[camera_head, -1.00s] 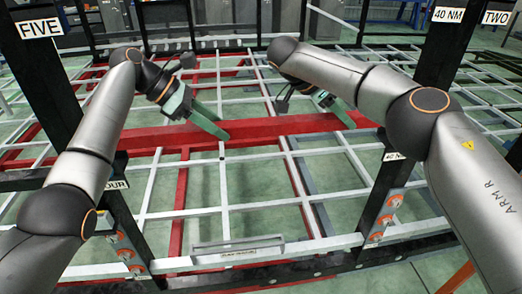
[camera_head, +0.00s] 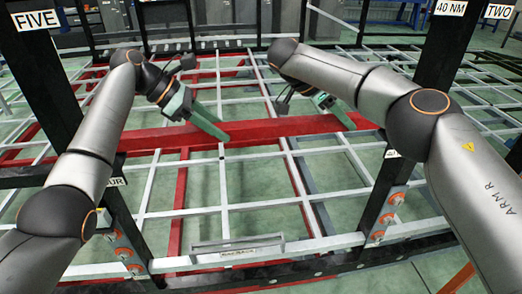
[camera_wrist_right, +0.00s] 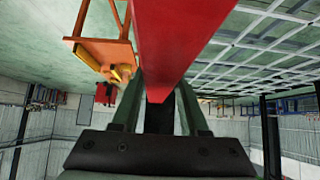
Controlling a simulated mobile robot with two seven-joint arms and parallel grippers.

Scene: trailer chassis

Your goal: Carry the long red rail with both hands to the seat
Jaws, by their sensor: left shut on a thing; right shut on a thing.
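The long red rail (camera_head: 270,130) lies across the middle of the head view, above the trailer's white lattice. My left gripper (camera_head: 217,131) is shut on it left of its middle. My right gripper (camera_head: 345,116) is shut on it near its right end. In the right wrist view the rail (camera_wrist_right: 175,40) runs between the fingers of the right gripper (camera_wrist_right: 160,115). Its far left part overlaps other red beams, so its left end is hard to tell. I cannot tell which part of the chassis is the seat.
Black posts with signs FIVE (camera_head: 36,20) and TWO (camera_head: 498,11) stand on both sides, close to my arms. Red chassis beams (camera_head: 178,205) and white bars lie below the rail. An orange stand (camera_wrist_right: 105,50) shows in the right wrist view.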

